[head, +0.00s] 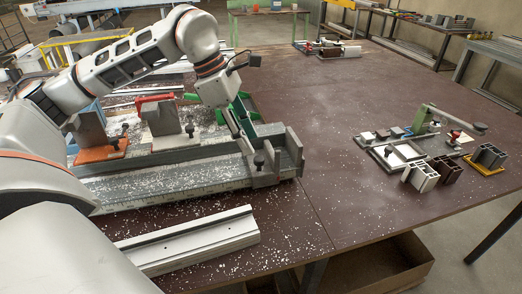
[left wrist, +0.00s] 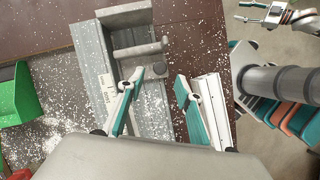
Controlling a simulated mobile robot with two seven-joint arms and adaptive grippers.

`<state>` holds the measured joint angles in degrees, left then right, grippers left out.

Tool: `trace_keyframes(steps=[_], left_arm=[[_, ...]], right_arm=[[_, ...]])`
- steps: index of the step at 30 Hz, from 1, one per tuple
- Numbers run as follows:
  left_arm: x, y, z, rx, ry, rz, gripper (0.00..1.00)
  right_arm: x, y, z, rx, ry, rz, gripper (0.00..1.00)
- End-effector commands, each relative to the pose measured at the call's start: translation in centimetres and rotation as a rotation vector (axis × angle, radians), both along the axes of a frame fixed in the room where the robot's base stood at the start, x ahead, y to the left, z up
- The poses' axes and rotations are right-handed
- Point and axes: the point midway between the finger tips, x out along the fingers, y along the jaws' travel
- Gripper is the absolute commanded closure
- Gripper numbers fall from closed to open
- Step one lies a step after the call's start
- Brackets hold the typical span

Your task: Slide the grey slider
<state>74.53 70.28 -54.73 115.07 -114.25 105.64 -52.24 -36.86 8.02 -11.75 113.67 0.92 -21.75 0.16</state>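The grey slider (head: 266,174) looks to be the grey block with a dark knob at the right end of the long grey clamp bed (head: 170,183). In the left wrist view, a grey crossbar (left wrist: 137,49) and a round knob (left wrist: 158,70) lie just ahead of my fingers. My left gripper (head: 243,136) is above this end of the bed. Its teal fingers are apart with nothing gripped between them (left wrist: 159,77); I cannot tell whether they touch the knob. My right gripper (left wrist: 244,11) shows small at the top right of the left wrist view, fingers apart and empty.
A white profile (head: 195,238) lies in front of the bed. White chips litter the table. A smaller fixture (head: 395,152) and cut profiles (head: 420,176) stand at right. The table middle is clear.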

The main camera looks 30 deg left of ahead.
Motion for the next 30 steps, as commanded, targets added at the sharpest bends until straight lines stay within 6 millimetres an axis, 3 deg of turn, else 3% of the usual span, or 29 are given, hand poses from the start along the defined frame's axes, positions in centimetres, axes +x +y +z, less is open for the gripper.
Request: trace_keyframes(steps=[4, 9, 22, 26, 27, 30], left_arm=[[0.4, -0.9, -2.6, 0.0, 0.005, -0.002, 0.65], [0.8, -1.6, -4.5, -0.001, 0.002, -0.001, 0.65], [1.0, -2.0, -5.4, -0.001, 0.0, 0.0, 0.65], [1.0, -2.0, -5.4, -0.001, 0.0, 0.0, 0.96], [1.0, -2.0, -5.4, -0.001, 0.0, 0.0, 1.0], [1.0, -2.0, -5.4, -0.001, 0.0, 0.0, 1.0]], right_arm=[[-0.6, 0.0, -0.8, -0.004, 0.013, 0.003, 0.6], [0.0, 0.1, -0.3, -0.004, -0.003, 0.004, 0.6], [1.1, -0.2, 0.5, -0.007, -0.025, 0.0, 0.6], [1.1, -0.2, 0.3, -0.007, -0.023, 0.0, 0.6], [1.0, -0.2, 0.3, -0.007, -0.023, 0.0, 0.6], [1.0, -0.2, 0.3, -0.008, -0.021, 0.0, 0.6]])
